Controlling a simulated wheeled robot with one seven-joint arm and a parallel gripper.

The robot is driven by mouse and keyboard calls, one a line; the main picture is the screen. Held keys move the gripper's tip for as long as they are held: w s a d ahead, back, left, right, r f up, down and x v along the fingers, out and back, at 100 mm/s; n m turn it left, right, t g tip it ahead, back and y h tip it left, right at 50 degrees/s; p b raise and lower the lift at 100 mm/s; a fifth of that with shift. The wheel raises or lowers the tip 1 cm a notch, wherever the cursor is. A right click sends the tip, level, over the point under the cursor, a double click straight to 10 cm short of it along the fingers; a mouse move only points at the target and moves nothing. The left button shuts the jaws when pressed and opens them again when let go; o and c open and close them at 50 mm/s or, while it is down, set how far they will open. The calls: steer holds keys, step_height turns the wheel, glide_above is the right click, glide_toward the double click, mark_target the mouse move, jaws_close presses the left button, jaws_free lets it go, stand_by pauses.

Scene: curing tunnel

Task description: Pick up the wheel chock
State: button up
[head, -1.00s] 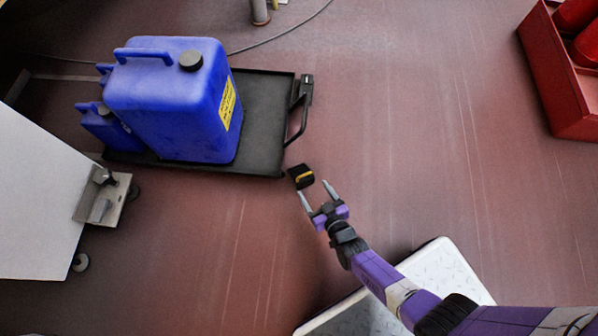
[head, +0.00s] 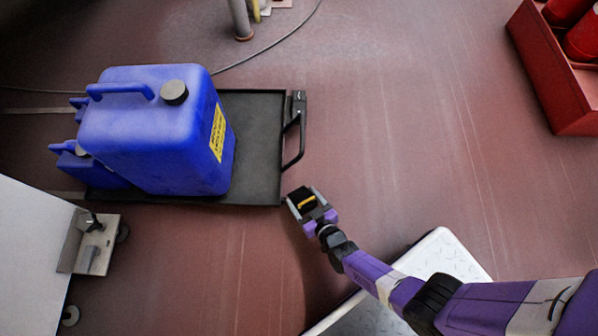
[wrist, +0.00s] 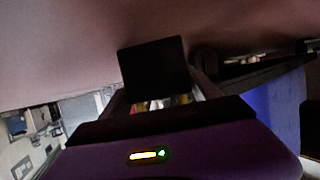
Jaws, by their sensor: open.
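The wheel chock (head: 304,201) is a small black block with a yellow stripe on the red-brown floor, just off the near right corner of the black tray. My gripper (head: 303,197) is open, with its fingers on either side of the chock in the head view. In the wrist view the chock is a dark block (wrist: 155,75) straight ahead between the fingers. Whether the fingers touch it cannot be told.
The black tray (head: 262,130) with a black handle (head: 297,135) carries blue jerrycans (head: 150,130) close to the left of my gripper. A white cabinet (head: 30,250) stands at left, a red crate (head: 550,75) at far right.

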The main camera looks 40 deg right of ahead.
steer(key=shift+w, duration=0.1)
jaws_close()
steer(key=shift+r, duration=0.1)
